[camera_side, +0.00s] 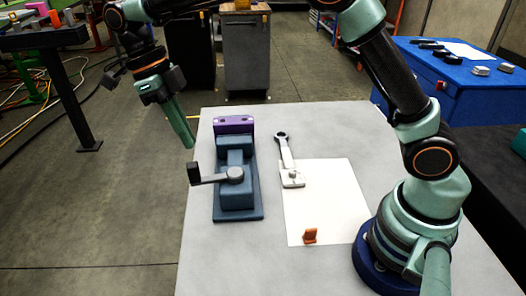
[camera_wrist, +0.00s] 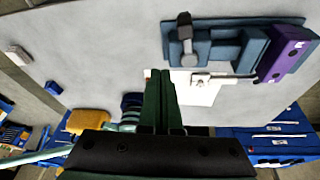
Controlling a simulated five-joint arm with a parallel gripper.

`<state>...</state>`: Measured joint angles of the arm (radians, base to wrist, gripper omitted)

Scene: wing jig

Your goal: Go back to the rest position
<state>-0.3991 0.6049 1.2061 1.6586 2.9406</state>
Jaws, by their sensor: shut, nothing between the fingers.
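My gripper (camera_side: 189,143) hangs in the air at the upper left, past the table's left edge in the side view, with its fingers pointing down. In the wrist view its two green fingers (camera_wrist: 160,74) lie together, shut and empty. The wing jig (camera_side: 238,202) stands on the table, to the right of and below my gripper in the side view. It has a blue-grey base, a purple block (camera_side: 233,125) at its far end and a dark crank handle (camera_side: 207,178) sticking out to the left. The jig (camera_wrist: 225,47) also shows in the wrist view, apart from my fingers.
A white sheet (camera_side: 318,215) lies on the grey table (camera_side: 345,120). A blue bench (camera_side: 450,75) and dark cabinets (camera_side: 246,55) stand behind.

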